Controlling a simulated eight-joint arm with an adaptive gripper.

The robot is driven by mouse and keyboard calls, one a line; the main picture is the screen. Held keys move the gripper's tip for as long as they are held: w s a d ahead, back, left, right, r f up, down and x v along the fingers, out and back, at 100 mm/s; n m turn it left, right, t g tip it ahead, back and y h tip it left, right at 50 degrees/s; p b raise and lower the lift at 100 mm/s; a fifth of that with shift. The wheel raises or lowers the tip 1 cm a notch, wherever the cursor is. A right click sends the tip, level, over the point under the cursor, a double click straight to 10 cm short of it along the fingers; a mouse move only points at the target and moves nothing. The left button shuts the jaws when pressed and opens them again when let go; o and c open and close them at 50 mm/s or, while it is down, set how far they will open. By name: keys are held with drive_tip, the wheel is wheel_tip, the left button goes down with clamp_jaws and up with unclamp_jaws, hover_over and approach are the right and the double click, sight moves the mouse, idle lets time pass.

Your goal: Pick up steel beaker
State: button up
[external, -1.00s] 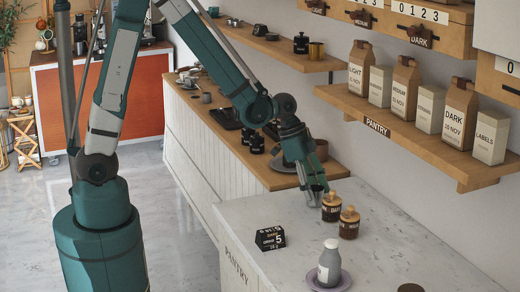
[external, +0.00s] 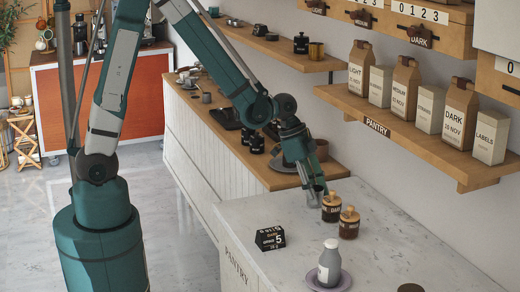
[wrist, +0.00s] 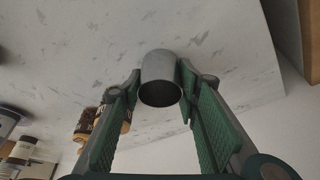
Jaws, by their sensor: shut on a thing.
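The steel beaker (wrist: 159,72) is a grey metal cup, seen in the wrist view between the two green finger pads with its dark open mouth toward the camera. My gripper (external: 315,198) is shut on it, one pad on each side. In the external view the beaker shows only as a small grey shape at the fingertips, beside the brown jars. I cannot tell for sure whether its base touches the marble counter.
Two brown jars with wooden lids (external: 349,222) stand just right of my gripper. A wooden shelf (external: 420,135) with bags is above right.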

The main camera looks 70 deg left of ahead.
drive_tip(key=shift+r, duration=0.15)
wheel_tip(320, 180, up, 10)
drive_tip(key=p, duration=0.1)
idle(0.7)
drive_tip(key=shift+s, duration=0.15)
idle(0.5)
